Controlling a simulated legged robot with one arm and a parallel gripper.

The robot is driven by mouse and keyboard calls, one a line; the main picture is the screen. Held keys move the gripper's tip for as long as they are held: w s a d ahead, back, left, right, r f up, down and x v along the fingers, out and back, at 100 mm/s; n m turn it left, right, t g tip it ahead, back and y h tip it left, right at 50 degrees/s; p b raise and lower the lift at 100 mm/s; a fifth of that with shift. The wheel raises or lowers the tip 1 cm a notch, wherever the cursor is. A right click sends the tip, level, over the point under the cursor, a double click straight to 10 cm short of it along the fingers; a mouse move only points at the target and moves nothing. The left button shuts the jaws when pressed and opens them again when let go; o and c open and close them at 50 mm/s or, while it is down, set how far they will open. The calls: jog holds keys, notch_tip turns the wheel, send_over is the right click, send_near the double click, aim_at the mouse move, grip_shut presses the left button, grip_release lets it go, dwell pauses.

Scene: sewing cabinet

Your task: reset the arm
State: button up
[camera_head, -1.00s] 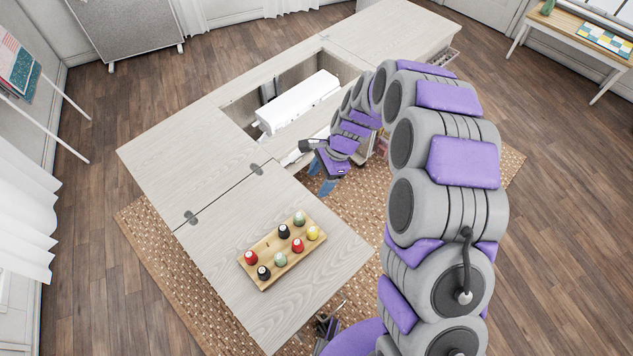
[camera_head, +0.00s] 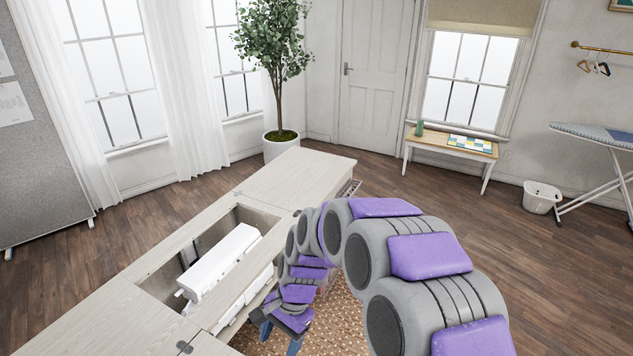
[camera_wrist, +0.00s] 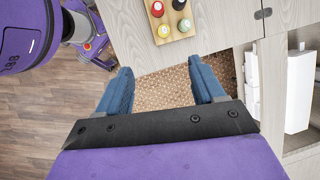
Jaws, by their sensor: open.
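My arm, grey and purple, curves over from the lower right in the head view. My gripper (camera_head: 280,339) hangs low beside the front of the sewing cabinet (camera_head: 118,306). In the wrist view my gripper (camera_wrist: 163,88) has its two blue fingers wide apart, with nothing between them but the woven rug (camera_wrist: 165,92) below. The fingers touch nothing that I can see. In the head view the fingertips are partly cut off by the bottom edge.
The cabinet's open well holds a white machine (camera_head: 219,262). A wooden tray (camera_wrist: 176,34) with several thread spools sits on the cabinet leaf in the wrist view. A potted tree (camera_head: 281,143), a small bench (camera_head: 451,147) and a white bin (camera_head: 541,197) stand beyond open floor.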

jog(key=s+d+r+n+h+b, duration=0.1)
jog(key=s+d+r+n, duration=0.3)
jog(key=s+d+r, duration=0.6)
jog(key=s+d+n+h+b, duration=0.1)
jog(key=s+d+n+h, duration=0.1)
jog(key=s+d, duration=1)
jog(key=s, duration=0.3)
jog(key=shift+d+f+n+t, duration=0.15)
jog(key=shift+d+n+t, duration=0.1)
jog(key=shift+n+t, duration=0.15)
